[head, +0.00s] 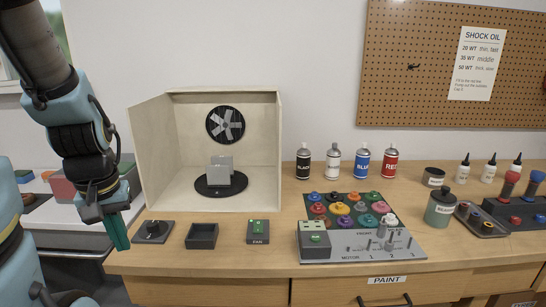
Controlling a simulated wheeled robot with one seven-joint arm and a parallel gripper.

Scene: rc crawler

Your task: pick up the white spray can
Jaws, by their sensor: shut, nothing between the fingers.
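The white spray can (333,163) stands upright at the back of the wooden bench, second from the left in a row of spray cans. A black can (303,162) is on its left and a blue can (361,163) on its right, with a red can (390,163) beyond. My gripper (117,236) hangs at the left of the view, pointing down near the bench's front left corner. Its green fingers are shut and empty. It is well apart from the cans.
An open cream booth (155,155) with a fan and a dark turntable (221,190) stands between my gripper and the cans. A small dark tray (201,236) and a fan switch (258,232) lie near the front edge.

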